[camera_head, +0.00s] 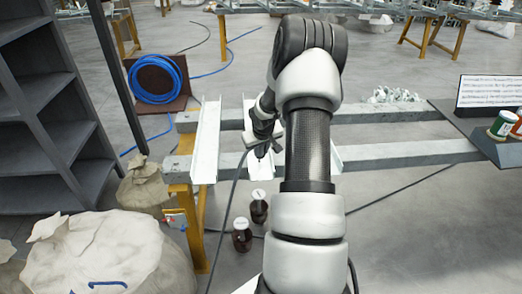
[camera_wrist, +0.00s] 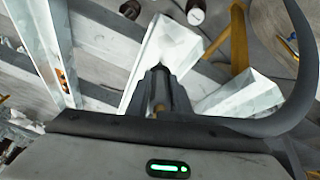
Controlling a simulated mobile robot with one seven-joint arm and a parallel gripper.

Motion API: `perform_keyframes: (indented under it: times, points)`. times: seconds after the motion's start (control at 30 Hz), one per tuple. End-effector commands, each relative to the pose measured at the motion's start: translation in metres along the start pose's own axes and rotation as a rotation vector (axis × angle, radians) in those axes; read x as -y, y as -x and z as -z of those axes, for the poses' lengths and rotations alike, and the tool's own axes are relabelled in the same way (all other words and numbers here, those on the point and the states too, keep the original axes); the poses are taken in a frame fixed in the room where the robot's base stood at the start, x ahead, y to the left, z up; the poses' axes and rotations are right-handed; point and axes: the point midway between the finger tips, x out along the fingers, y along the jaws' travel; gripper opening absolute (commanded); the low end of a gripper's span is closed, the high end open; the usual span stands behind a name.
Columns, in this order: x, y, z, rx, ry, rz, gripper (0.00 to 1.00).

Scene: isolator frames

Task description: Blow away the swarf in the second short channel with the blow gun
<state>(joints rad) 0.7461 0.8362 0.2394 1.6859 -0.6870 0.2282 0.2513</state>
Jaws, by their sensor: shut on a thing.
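My gripper (camera_head: 262,143) is low over the short white channels and shut on the blow gun. In the wrist view the gripper (camera_wrist: 160,90) shows dark fingers around a small brass-coloured part of the blow gun (camera_wrist: 158,103). A dark hose curves round at the right. The middle channel (camera_wrist: 172,48) lies just beyond the fingertips. Another channel (camera_wrist: 240,97) is to its right and one (camera_wrist: 44,45) to its left, with small orange-brown bits. In the head view one channel (camera_head: 207,140) is clear at left; my arm partly hides the others. I cannot make out swarf in the middle channel.
Two grey rails (camera_head: 400,152) carry the channels on a yellow trestle (camera_head: 196,225). A pale heap (camera_head: 395,95) lies at the back rail. Two dark bottles (camera_head: 242,235) stand below. Sacks (camera_head: 105,255) and a shelf (camera_head: 45,120) are at left; a coiled blue hose (camera_head: 155,78) is behind.

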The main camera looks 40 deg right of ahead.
Motion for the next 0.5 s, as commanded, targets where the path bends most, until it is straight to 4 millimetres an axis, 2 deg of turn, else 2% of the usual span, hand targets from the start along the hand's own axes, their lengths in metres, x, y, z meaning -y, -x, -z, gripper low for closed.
perform_keyframes:
  times: [0.5]
  points:
    - [-0.004,-0.007,0.011,0.005,-0.001,0.001,0.00]
